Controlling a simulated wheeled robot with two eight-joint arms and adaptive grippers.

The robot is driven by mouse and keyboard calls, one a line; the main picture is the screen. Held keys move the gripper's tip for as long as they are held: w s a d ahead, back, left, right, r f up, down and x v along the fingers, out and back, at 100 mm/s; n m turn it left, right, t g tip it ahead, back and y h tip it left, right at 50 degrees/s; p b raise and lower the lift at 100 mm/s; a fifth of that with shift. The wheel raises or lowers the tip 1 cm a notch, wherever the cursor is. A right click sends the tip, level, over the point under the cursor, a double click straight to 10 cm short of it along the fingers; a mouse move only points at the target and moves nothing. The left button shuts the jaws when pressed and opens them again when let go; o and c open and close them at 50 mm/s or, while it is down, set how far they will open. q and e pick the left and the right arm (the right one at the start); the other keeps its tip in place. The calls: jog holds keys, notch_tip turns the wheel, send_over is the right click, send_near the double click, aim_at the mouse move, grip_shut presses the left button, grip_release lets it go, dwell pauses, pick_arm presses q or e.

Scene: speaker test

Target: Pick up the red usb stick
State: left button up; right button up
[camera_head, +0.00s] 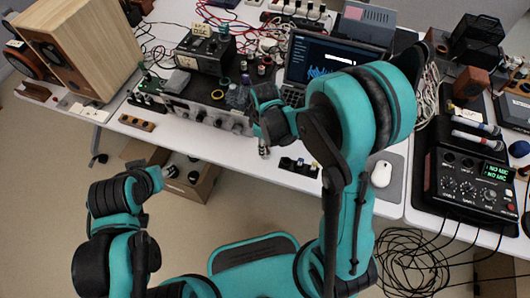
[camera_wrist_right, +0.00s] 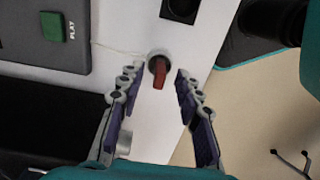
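A small red piece with a round grey end, which looks like the red usb stick (camera_wrist_right: 159,74), shows over the white table in the right wrist view. My right gripper (camera_wrist_right: 157,84) is open, its purple-padded fingers on either side of that piece, with visible gaps on both sides. In the head view my right gripper (camera_head: 263,148) is low over the table's front edge, mostly hidden by my own arm, and the red piece cannot be made out. My left gripper (camera_head: 162,178) is off the table's front, too small and hidden to read.
A small dark holder (camera_head: 299,167) lies right of my right gripper. A grey device with a green PLAY button (camera_wrist_right: 53,27) is close by on the left. A laptop (camera_head: 327,62), white mouse (camera_head: 381,174) and mixer (camera_head: 466,188) stand farther right. An open box (camera_head: 198,186) is under the table.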

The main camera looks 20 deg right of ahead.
jog(key=shift+f, duration=0.55)
jog(key=shift+r, duration=0.1)
grip_shut()
jog(key=shift+r, duration=0.1)
notch_tip(320, 180, up, 4)
jog(key=p, duration=0.2)
jog(key=shift+r+p, duration=0.25)
jog(key=shift+p, duration=0.05)
jog(key=s+d+r+p, duration=0.4)
jog(key=s+d+r, duration=0.1)
jog(key=s, duration=0.5)
jog(key=shift+s+d+r, duration=0.15)
jog(key=shift+d+r, duration=0.05)
jog(key=shift+r, duration=0.45)
